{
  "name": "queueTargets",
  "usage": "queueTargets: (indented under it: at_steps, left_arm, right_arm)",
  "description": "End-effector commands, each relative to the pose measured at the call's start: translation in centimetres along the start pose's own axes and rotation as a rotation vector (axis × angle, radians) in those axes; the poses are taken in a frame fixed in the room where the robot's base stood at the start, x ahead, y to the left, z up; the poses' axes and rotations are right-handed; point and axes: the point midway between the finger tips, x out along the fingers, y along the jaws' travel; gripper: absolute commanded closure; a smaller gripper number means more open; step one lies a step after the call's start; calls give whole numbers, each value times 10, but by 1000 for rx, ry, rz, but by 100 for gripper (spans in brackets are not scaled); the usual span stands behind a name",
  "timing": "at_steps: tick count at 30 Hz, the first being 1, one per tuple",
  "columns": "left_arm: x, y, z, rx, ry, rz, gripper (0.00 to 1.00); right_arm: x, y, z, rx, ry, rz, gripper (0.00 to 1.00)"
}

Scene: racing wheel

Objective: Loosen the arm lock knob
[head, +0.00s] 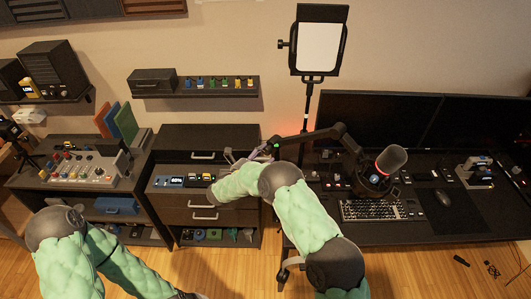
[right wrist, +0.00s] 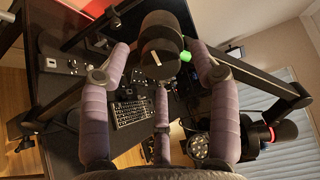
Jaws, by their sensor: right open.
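The arm lock knob is a dark round part (right wrist: 160,32) with a bright green spot on its lower right, in the upper middle of the right wrist view. In the head view its green spot (head: 276,145) shows at the left end of the black microphone arm (head: 325,132). My right gripper (right wrist: 160,60) is open, its purple padded fingers spread to the left, right and below the knob. I cannot tell whether any finger touches it. In the head view the right gripper (head: 240,158) is small and partly hidden by its own arm. My left gripper is out of view.
The desk (head: 450,225) at right holds monitors (head: 385,115), a keyboard (head: 372,210) and a microphone (head: 391,159) on the arm. A tall light panel (head: 318,47) stands behind. A drawer cabinet (head: 205,140) is left of the gripper. Open wooden floor lies in front.

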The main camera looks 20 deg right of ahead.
Motion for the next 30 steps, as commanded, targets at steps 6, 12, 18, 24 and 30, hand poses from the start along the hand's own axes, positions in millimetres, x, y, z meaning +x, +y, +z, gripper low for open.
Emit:
queueTargets:
  at_steps: [6,12,18,24,30]
  left_arm:
    - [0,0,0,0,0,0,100]
    - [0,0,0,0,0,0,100]
    - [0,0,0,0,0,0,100]
    - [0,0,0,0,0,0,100]
    - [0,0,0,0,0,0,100]
  right_arm:
    - [-46,0,1,-1,-5,0,38]
    - [-79,0,0,0,-3,0,38]
    - [-96,1,0,-1,-1,1,38]
    - [-98,1,-1,-1,1,1,38]
    - [-98,1,-1,-1,1,1,38]
